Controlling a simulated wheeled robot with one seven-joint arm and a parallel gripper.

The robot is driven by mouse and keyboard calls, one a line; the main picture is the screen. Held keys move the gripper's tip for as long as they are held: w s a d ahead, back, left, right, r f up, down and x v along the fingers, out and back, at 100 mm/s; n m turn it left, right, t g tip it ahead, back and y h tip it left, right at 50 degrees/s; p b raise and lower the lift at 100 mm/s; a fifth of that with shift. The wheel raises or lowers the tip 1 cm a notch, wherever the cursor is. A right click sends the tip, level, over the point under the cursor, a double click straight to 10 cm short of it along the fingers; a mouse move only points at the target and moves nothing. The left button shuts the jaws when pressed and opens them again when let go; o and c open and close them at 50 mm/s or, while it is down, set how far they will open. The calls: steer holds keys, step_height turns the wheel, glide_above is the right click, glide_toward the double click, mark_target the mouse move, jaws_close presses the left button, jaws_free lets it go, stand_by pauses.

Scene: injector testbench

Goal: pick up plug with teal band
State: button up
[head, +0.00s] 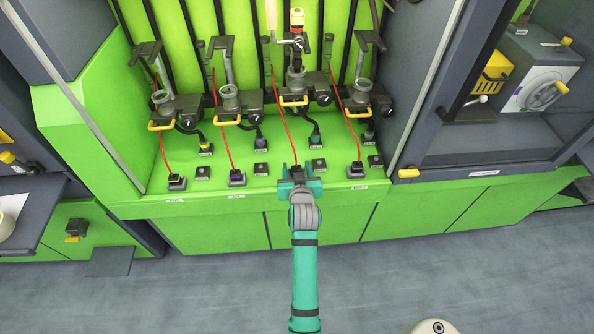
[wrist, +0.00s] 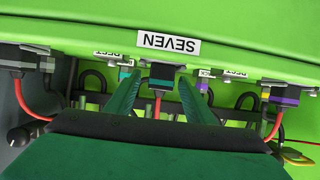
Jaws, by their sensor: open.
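The plug with the teal band (wrist: 162,76) is dark with a red cable and sits at the bench front under an upside-down "SEVEN" label (wrist: 168,43) in the wrist view. My gripper (wrist: 167,92) is open, its two teal fingers on either side of the plug with gaps between. In the head view my gripper (head: 300,174) is at the bench's front edge and mostly hides the plug. A teal-banded connector (head: 316,142) on a black cable stands behind; it also shows in the wrist view (wrist: 125,73).
Neighbouring red-cabled plugs stand left (head: 236,178) and right (head: 356,170), with small sockets (head: 318,165) between. The left neighbour has a purple band (wrist: 284,97). Clamp stations with yellow handles (head: 294,101) stand behind. The floor (head: 180,295) in front is clear.

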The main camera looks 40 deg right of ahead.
steer(key=shift+c, duration=0.2)
steer(key=c, duration=1.2)
steer(key=shift+o, duration=0.2)
